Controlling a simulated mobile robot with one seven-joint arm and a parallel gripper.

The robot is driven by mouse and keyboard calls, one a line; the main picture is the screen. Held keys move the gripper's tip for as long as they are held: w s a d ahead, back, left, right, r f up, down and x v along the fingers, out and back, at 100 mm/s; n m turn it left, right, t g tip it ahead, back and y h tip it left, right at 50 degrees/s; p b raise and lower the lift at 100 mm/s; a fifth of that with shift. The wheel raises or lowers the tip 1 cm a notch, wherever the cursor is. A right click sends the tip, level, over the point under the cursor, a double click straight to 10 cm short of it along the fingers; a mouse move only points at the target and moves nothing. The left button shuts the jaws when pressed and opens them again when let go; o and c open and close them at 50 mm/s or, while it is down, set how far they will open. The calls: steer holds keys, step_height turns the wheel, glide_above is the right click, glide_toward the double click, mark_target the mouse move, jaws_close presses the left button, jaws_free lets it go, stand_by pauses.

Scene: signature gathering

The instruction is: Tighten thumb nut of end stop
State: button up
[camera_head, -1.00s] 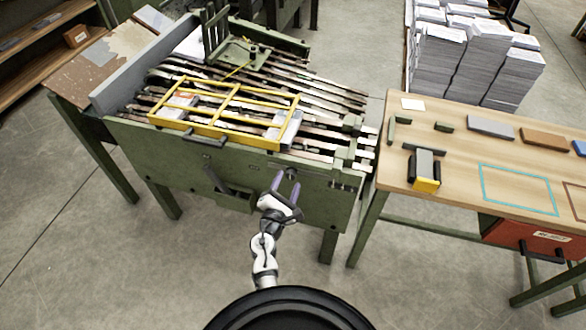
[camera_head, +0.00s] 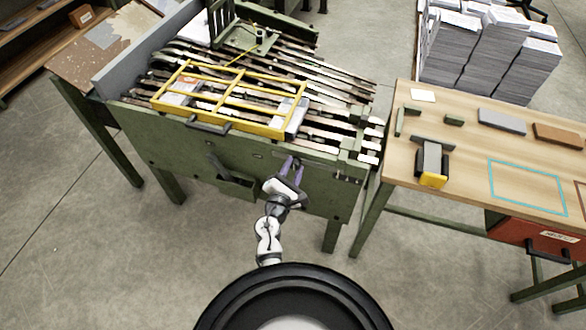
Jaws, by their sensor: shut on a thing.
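The green gathering machine (camera_head: 160,140) stands at centre left, its front panel facing me. My gripper (camera_head: 293,162), with two purple fingers, reaches up to the right part of this panel, just below the machine's top edge. The fingers are close together and shut on a small dark part at the panel, which looks like the thumb nut. That part is mostly hidden between the fingertips, so I cannot tell how tight it is. I cannot make out the end stop separately.
A yellow guard frame (camera_head: 232,97) lies over the machine's bars. A dark handle bracket (camera_head: 232,181) juts out left of my gripper. A wooden table (camera_head: 460,160) with blocks and a yellow-ended tool (camera_head: 432,165) stands at right. Paper stacks (camera_head: 480,50) stand behind it.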

steer(key=m+b, duration=0.4)
steer(key=shift+f+b, duration=0.2)
steer(key=shift+b, duration=0.1)
steer(key=m+b, duration=0.5)
steer(key=shift+m, duration=0.4)
steer(key=m+b, duration=0.4)
steer(key=shift+r+m+b, duration=0.2)
steer(key=shift+m+b, duration=1.65)
steer(key=shift+m, duration=0.15)
steer(key=o, duration=1)
steer(key=shift+d, duration=0.1)
steer(key=shift+c, duration=0.2)
steer(key=shift+s, duration=0.15)
